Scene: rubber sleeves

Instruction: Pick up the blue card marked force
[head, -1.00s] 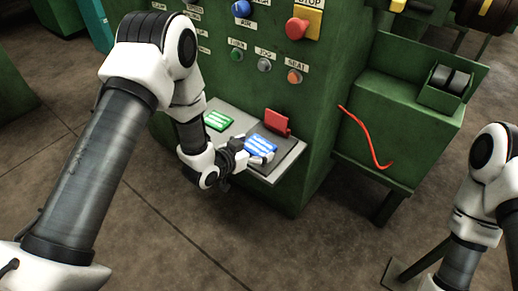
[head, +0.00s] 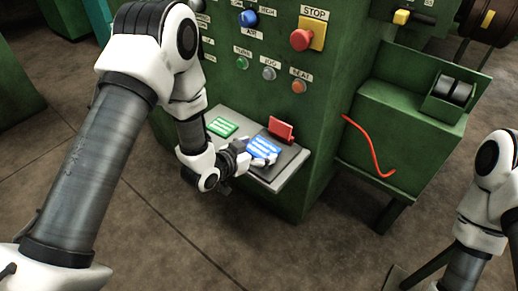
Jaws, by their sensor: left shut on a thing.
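The blue card (head: 264,147) with white lettering, too small to read, is over the right part of a grey shelf on the green machine. My left gripper (head: 262,159) reaches it from the left and is shut on its near edge. I cannot tell whether the card still touches the shelf. A green card (head: 222,127) lies on the left part of the shelf. My right arm shows at the right edge, but its gripper is out of view.
The grey shelf (head: 272,185) juts from the green machine panel (head: 310,130). A red upright plate (head: 281,130) stands behind the blue card. Above are a red stop button (head: 301,40) and other buttons. A red rod (head: 369,146) hangs on the right.

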